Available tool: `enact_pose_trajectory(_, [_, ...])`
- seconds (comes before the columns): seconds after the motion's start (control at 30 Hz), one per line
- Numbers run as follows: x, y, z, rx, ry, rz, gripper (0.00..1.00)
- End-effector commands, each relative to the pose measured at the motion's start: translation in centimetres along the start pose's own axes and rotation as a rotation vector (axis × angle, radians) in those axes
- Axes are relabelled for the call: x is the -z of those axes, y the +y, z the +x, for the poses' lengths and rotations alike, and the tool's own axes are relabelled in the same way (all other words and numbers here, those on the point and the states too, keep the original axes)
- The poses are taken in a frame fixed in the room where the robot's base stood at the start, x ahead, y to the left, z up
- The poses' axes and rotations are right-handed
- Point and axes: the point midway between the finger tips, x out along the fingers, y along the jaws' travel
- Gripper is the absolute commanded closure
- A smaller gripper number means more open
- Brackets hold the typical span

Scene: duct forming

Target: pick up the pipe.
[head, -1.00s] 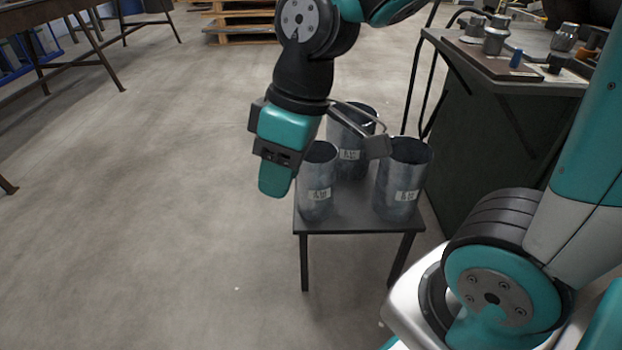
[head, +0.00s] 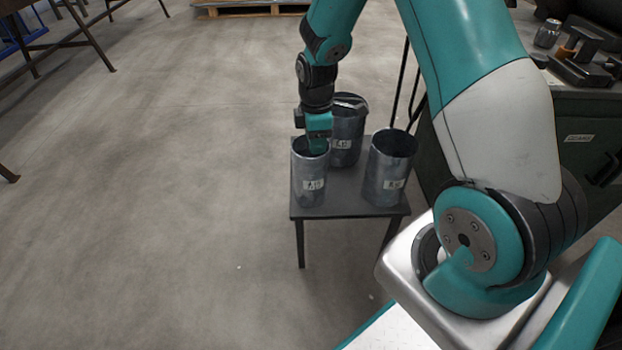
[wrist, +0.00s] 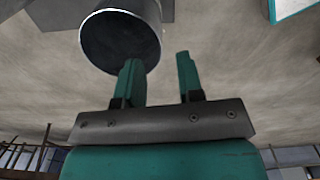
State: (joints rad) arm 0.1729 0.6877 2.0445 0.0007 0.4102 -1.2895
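Three grey metal pipes with white labels stand upright on a small dark table in the head view: a left front pipe (head: 308,184), a back pipe (head: 346,146) and a right pipe (head: 388,172). My gripper (head: 318,149) points down at the top of the left front pipe. The wrist view shows my gripper (wrist: 158,56) open, with a gap between its two fingers. There a pipe (wrist: 120,42) shows its dark mouth; one finger overlaps the mouth and the other lies outside the rim. I cannot tell whether the fingers touch it.
The small table (head: 340,207) has little free room around the pipes. A dark workbench (head: 580,140) with metal parts stands at the right. A pallet (head: 250,8) lies at the back.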

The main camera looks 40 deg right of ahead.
Motion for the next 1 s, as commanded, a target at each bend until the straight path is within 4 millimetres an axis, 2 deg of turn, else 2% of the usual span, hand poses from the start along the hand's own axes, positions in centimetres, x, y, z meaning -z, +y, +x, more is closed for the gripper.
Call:
enact_pose_trajectory(0.03, [0.0, 0.0, 1.3, 0.002, 0.0, 0.0, 0.66])
enact_pose_trajectory(0.1, [0.0, 0.0, 2.2, 0.002, 0.0, 0.0, 0.66])
enact_pose_trajectory(0.37, [0.1, 0.0, 3.7, 0.001, 0.0, 0.0, 0.66])
enact_pose_trajectory(0.63, [0.3, 0.3, 7.7, 0.002, 0.0, 0.0, 0.66])
enact_pose_trajectory(0.7, [0.3, 0.3, 8.2, 0.0, 0.001, 0.0, 0.66])
enact_pose_trajectory(0.9, [0.4, 0.4, 8.2, -0.001, 0.001, 0.0, 0.66])
enact_pose_trajectory(0.93, [0.4, 0.4, 8.2, -0.001, 0.001, 0.0, 0.68])
enact_pose_trajectory(1.0, [0.4, 0.3, 8.2, -0.001, 0.001, 0.0, 0.84])
